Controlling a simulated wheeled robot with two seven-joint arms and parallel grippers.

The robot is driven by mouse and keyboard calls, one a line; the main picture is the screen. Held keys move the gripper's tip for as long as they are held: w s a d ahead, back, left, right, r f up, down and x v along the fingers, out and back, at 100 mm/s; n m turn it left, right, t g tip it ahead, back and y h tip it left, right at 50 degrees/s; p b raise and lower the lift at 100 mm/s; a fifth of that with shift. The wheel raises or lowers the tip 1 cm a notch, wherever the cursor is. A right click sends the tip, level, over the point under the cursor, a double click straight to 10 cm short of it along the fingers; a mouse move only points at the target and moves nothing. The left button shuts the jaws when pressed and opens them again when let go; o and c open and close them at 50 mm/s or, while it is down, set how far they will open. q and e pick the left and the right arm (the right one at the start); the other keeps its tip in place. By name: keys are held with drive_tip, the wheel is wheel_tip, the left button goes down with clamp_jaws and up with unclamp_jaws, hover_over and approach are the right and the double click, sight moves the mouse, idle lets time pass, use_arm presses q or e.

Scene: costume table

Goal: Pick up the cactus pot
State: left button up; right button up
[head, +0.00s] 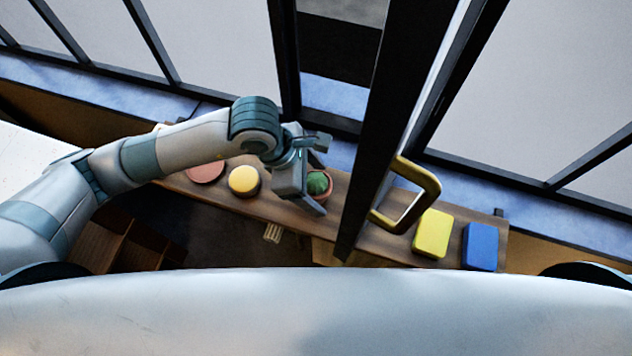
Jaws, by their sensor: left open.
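The cactus pot (319,184) is a small reddish pot with a round green cactus, standing on the wooden table (275,207) near the middle of the head view. My left gripper (320,176) is open at the pot, with one finger on its near left side and the other towards its far side. The gripper partly hides the pot. I cannot tell whether the fingers touch it. My right gripper is not in view.
A yellow round item (244,180) and a pink round item (206,171) lie left of the pot. A dark post with a yellow handle (428,183) stands right of it. Beyond are a yellow block (433,233) and a blue block (480,246). Windows line the back.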

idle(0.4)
use_arm(q)
drive_tip(key=c, duration=1.3)
drive_tip(key=shift+o, duration=0.2)
drive_tip(key=shift+r, duration=0.15)
drive_tip(key=shift+r+b, duration=0.35)
drive_tip(key=shift+r, duration=0.25)
wheel_tip(320, 180, up, 8)
drive_tip(key=shift+f+b, duration=0.25)
drive_tip(key=shift+b, duration=0.75)
drive_tip(key=shift+r, duration=0.55)
